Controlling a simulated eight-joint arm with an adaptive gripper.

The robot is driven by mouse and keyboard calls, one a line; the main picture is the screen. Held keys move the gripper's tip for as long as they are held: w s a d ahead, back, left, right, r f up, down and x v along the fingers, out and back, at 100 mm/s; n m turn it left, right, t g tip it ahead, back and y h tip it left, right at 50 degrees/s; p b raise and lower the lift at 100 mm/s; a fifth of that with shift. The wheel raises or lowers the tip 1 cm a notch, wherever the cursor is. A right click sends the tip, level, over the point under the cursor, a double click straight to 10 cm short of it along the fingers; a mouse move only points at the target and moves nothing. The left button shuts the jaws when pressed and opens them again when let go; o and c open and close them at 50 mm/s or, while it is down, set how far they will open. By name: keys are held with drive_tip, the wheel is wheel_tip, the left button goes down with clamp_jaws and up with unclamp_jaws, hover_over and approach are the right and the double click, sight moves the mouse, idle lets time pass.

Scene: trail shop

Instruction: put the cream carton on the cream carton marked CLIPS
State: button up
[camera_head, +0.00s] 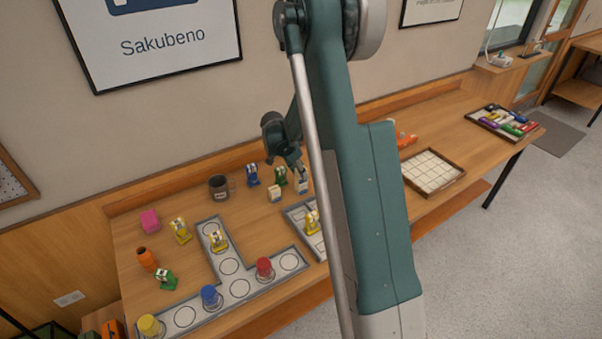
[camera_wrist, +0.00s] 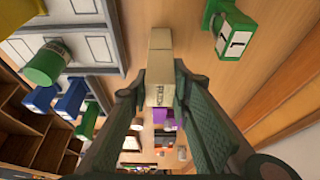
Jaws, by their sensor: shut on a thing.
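My gripper (camera_head: 299,170) is at the back of the wooden table. In the wrist view its two fingers (camera_wrist: 159,82) are shut on a cream carton (camera_wrist: 160,92) with dark lettering, too small to read surely. Another pale cream face (camera_wrist: 160,40) shows just beyond it; I cannot tell whether it is a second carton or part of the same one. In the head view a small cream carton (camera_head: 274,194) stands on the table left of the gripper. A cream carton (camera_head: 303,186) also shows directly under the fingers. I cannot read CLIPS on either.
A dark mug (camera_head: 219,187), a blue figure (camera_head: 252,174) and a green one (camera_head: 281,176) stand nearby. A grey circled board (camera_head: 230,267) with coloured pieces lies front left. A square-gridded tray (camera_head: 433,172) lies right. My arm hides the table's middle.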

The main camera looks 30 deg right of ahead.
drive_tip(key=shift+f, duration=0.15)
drive_tip(key=o, duration=0.9)
drive_tip(key=shift+r, duration=0.25)
drive_tip(key=v, duration=1.2)
drive_tip(key=shift+p, duration=0.35)
